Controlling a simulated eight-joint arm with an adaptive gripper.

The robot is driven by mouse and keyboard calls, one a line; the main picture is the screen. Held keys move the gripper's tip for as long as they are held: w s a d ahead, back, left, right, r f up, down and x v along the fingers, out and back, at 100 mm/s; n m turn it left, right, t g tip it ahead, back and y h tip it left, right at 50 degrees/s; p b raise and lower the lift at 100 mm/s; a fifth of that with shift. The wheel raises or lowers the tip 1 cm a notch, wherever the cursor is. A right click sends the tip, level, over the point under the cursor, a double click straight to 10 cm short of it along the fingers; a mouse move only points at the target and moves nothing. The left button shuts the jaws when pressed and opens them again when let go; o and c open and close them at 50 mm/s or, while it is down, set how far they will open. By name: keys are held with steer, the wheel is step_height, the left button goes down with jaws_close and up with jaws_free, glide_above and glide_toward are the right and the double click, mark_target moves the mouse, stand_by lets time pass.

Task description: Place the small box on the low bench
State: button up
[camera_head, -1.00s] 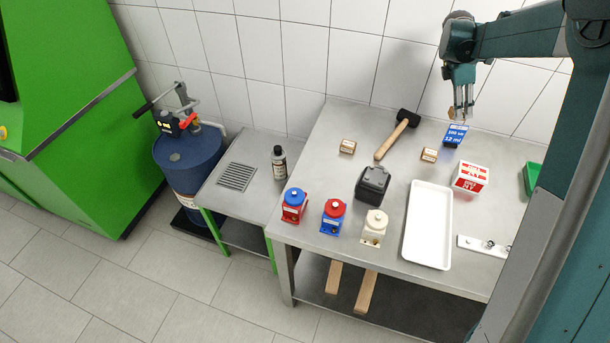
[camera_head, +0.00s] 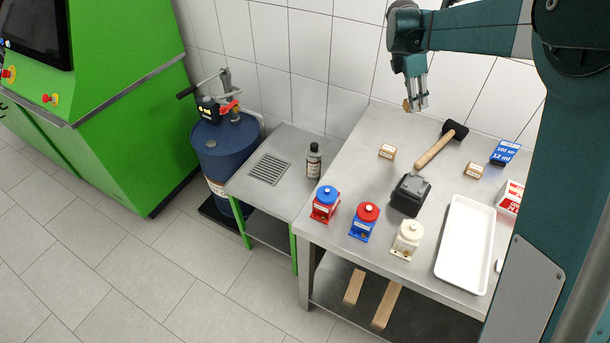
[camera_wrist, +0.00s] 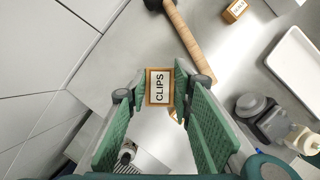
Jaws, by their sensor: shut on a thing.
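My gripper (camera_head: 415,104) is shut on a small brown box, in the air above the back of the steel workbench, left of the hammer head. In the wrist view, the small box (camera_wrist: 158,87) has a white label reading CLIPS and sits between the green fingers (camera_wrist: 160,90). In the head view, only a little of the small box (camera_head: 407,105) shows at the fingertips. The low bench (camera_head: 293,141), with green legs, stands left of the workbench. It bears a dark bottle (camera_head: 314,161) at its right side and a grille (camera_head: 269,169) at its left. Between them is bare top.
A blue drum (camera_head: 222,158) with a pump handle stands left of the low bench.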

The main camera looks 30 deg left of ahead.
steer(key=s+a+n+y+b, duration=0.1)
steer(key=s+a+n+b, duration=0.1)
steer(key=s+a, duration=0.7)
steer(key=s+a+n+t+b, duration=0.15)
steer(key=s+a, duration=0.35)
steer(key=a, duration=0.9)
steer(key=s+a+n+y+b, duration=0.1)
steer(key=s+a+n+b, duration=0.15)
steer(key=s+a, duration=0.6)
step_height(320, 180, down, 33)
steer(key=w+a, duration=0.2)
steer(key=shift+w+a+r+p, duration=0.2)
steer(key=shift+w+a+p, duration=0.1)
steer(key=shift+p, duration=0.15)
steer(key=shift+f, duration=0.15)
steer(key=shift+f+b, duration=0.65)
steer(key=shift+f, duration=2.35)
steer(key=shift+f+b, duration=0.4)
steer(key=shift+f, duration=1.45)
steer(key=shift+f, duration=0.2)
